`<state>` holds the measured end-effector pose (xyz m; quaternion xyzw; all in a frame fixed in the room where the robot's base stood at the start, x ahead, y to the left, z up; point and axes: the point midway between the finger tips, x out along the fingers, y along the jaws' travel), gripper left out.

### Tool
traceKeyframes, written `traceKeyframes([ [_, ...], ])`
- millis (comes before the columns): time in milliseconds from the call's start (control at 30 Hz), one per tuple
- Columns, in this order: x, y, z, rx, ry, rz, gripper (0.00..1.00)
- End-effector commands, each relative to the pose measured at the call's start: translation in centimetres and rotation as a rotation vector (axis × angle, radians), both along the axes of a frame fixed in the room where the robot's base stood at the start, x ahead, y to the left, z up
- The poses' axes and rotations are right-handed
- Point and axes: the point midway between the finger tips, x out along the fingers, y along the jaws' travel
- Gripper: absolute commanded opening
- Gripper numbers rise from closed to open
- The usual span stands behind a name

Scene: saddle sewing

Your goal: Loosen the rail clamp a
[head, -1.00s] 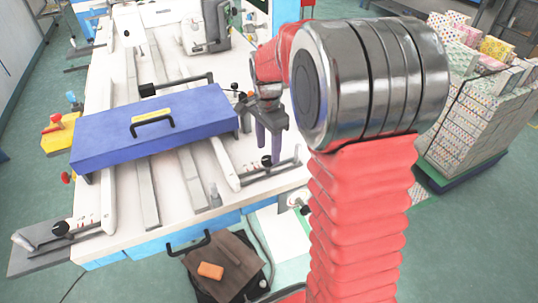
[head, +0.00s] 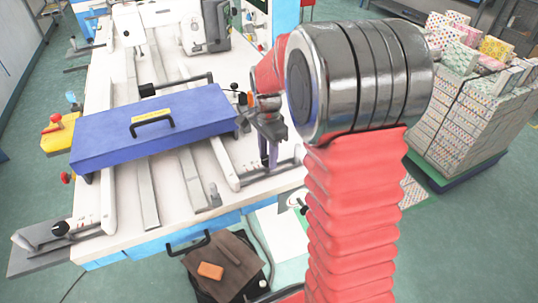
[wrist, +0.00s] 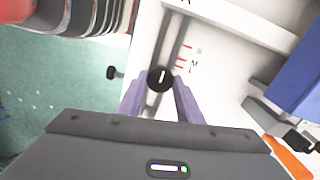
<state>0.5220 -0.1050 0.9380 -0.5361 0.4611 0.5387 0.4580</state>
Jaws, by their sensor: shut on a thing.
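My gripper (head: 269,163) points down over the near right corner of the white table (head: 185,220). In the wrist view its two purple fingers (wrist: 161,94) are shut on a round black knob (wrist: 160,78) with a white line on top. The knob sits on a rail slot beside red marks with letters; I take it as the rail clamp's knob. In the head view my gripper hides this knob. A similar black knob (head: 60,228) sits on the rail at the near left corner.
A blue case (head: 155,128) with a black handle lies across the rails left of my gripper. A small black side knob (wrist: 114,73) sticks out left of the held knob. Stacked patterned packs (head: 460,110) stand at right.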

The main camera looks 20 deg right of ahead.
Motion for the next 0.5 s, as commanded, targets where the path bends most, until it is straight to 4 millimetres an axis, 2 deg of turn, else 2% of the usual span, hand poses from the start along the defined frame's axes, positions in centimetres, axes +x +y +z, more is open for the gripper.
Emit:
traceKeyframes([
  [200, 0.05, 0.01, 0.03, 0.000, -0.001, 0.000, 0.10],
  [233, 0.02, -0.51, 0.03, 0.000, -0.002, -0.004, 0.10],
  [500, 0.06, -0.09, 0.05, -0.002, -0.002, 0.022, 0.10],
])
